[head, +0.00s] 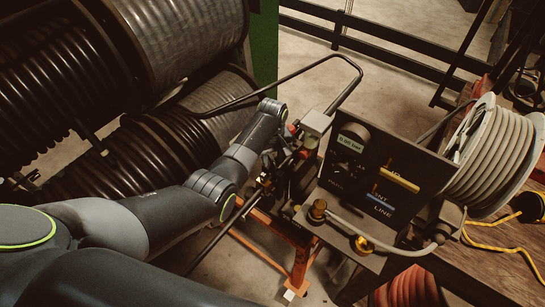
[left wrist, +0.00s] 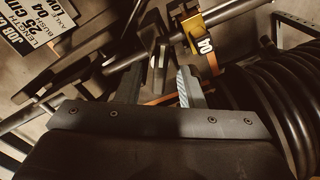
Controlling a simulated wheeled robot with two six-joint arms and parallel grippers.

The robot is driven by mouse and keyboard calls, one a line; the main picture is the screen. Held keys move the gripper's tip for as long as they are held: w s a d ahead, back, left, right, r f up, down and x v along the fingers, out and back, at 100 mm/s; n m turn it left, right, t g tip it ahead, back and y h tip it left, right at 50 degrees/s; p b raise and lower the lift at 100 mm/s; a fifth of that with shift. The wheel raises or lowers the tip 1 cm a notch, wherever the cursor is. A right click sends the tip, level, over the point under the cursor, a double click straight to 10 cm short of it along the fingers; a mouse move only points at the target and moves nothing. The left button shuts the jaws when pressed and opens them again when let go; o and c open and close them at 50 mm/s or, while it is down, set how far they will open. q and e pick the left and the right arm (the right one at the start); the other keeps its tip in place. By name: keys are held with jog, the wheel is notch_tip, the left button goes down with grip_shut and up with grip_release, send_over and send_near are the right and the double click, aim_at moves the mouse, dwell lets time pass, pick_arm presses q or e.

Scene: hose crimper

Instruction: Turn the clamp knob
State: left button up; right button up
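My left arm reaches in from the left in the head view, and its gripper (head: 277,168) is at the crimping bench, partly hidden among dark fittings. In the left wrist view my left gripper (left wrist: 158,88) has its two fingers apart. A dark grey upright piece (left wrist: 157,58) shows between and beyond the fingertips; it may be the clamp knob, but I cannot tell for sure or see contact. My right gripper is not in view.
A black control panel (head: 385,175) with a gauge stands right of the gripper, with brass fittings (head: 318,208) below it. A hose reel (head: 497,155) is farther right. Large hose coils (head: 55,75) fill the left. A job sign (left wrist: 35,28) shows in the wrist view.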

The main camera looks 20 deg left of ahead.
pick_arm(q)
jog(key=c, duration=0.7)
grip_shut()
